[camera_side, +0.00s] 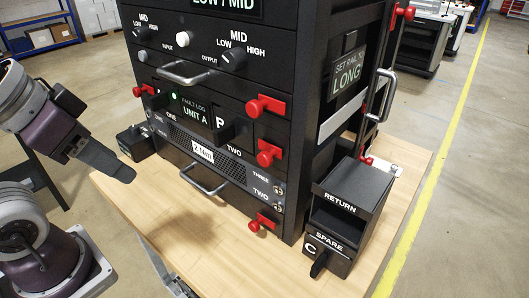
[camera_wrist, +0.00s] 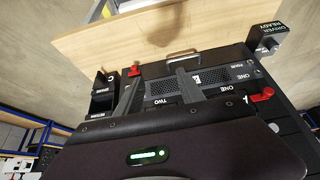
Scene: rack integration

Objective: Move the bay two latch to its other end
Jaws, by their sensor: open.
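Several red latches are on the black rack (camera_side: 300,60). In the side view, one red latch (camera_side: 268,153) is just right of the "TWO" label and another (camera_side: 265,107) is above it, at the bay's upper right corner. I cannot tell for certain which is the bay two latch. A third red latch (camera_side: 262,222) is low on the front, and one (camera_side: 143,90) is at the left edge. My gripper (camera_side: 118,172) is left of the rack, apart from it. In the wrist view my gripper (camera_wrist: 158,92) has its two fingers spread, with nothing between them.
A black RETURN box (camera_side: 348,190) with a SPARE holder (camera_side: 327,250) marked C stands right of the rack. Metal handles (camera_side: 185,72) stick out from the front. A small black box (camera_side: 135,142) stands at left. The wooden tabletop (camera_side: 180,225) is clear in front.

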